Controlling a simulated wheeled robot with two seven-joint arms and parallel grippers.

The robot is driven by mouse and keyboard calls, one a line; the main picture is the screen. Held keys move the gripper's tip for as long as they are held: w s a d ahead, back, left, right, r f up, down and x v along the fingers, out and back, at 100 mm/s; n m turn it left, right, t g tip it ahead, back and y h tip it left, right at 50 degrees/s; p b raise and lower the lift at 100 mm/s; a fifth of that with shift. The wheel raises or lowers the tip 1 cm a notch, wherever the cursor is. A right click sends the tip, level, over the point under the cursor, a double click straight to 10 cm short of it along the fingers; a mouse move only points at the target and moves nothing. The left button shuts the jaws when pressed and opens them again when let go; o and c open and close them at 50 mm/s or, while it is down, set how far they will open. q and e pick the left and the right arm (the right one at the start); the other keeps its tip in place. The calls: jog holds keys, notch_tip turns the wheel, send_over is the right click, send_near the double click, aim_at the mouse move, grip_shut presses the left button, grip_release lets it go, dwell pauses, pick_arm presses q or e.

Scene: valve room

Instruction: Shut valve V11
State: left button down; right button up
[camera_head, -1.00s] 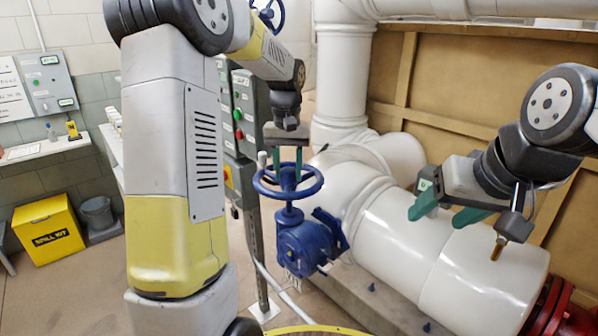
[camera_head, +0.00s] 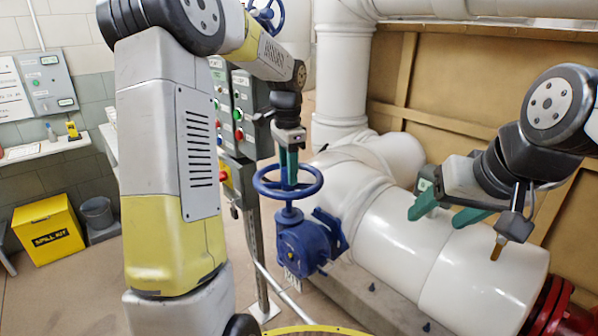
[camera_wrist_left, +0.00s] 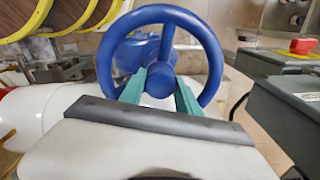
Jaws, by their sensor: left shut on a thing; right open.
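A blue valve (camera_head: 305,243) with a round blue handwheel (camera_head: 317,183) stands in front of the white pipe. A white tag hangs under it, too small to read. My left gripper (camera_head: 290,178) points down into the wheel from above and is shut on it. In the left wrist view the green fingers (camera_wrist_left: 160,82) lie on either side of the middle of the handwheel (camera_wrist_left: 211,40); the exact contact is hidden. My right gripper (camera_head: 443,214) is open and empty, above the large white pipe at the right.
The white pipe (camera_head: 400,240) runs along the right, ending at a red flange (camera_head: 550,310). Grey control boxes (camera_head: 250,115) with buttons stand close behind my left wrist. A second blue handwheel (camera_head: 278,14) is at the top. A yellow spill kit bin (camera_head: 48,232) stands far left.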

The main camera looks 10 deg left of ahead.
pick_arm(q)
jog(key=m, duration=0.2)
jog(key=f+m, duration=0.1)
jog(key=m, duration=0.1)
jog(key=shift+s+f+m, duration=0.1)
jog(key=shift+s+m, duration=0.1)
jog(key=shift+m, duration=0.1)
jog(key=m, duration=0.3)
jog(key=shift+a+m, duration=0.1)
jog(key=shift+m, duration=0.2)
jog(key=c, duration=0.8)
grip_release()
jog(key=shift+c, duration=0.2)
jog(key=shift+w+r, duration=0.2)
jog(key=shift+r, duration=3.25)
